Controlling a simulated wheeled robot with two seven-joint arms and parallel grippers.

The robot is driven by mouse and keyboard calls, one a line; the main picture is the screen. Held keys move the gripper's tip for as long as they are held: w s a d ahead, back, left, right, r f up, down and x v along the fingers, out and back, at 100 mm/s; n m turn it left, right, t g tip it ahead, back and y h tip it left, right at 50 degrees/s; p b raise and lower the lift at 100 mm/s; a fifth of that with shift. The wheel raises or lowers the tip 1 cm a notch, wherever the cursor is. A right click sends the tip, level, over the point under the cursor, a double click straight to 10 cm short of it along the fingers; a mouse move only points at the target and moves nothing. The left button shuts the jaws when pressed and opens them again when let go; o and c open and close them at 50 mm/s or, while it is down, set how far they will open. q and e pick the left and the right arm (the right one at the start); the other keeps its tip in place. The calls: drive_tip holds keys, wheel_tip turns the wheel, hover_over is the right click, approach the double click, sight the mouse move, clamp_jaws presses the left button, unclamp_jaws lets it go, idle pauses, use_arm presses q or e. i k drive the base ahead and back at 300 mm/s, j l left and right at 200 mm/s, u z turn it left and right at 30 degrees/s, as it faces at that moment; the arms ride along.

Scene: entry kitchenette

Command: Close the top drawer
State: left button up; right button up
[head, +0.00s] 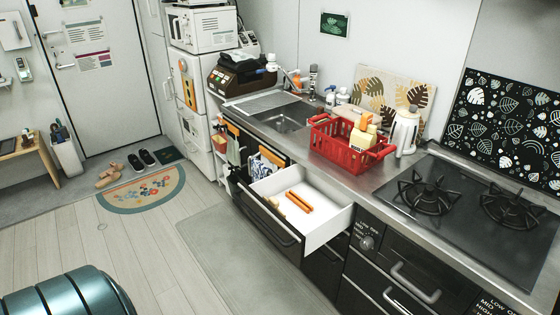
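The top drawer (265,220) under the counter is pulled well open toward the room. It has a dark front with a handle along it and white inner walls. Two orange stick-like things (299,202) lie on its white floor. The drawer front stands well clear of the cabinet face. Neither of my grippers is in the head view, so I cannot see their state or where they are relative to the drawer.
The counter above holds a red basket (345,150), a white kettle (404,131), a sink (285,120) and a stove (470,200). Towels (265,165) hang left of the drawer. The floor mat (245,255) in front is clear.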

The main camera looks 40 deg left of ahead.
sight(316, 212)
drive_tip(key=u, duration=1.35)
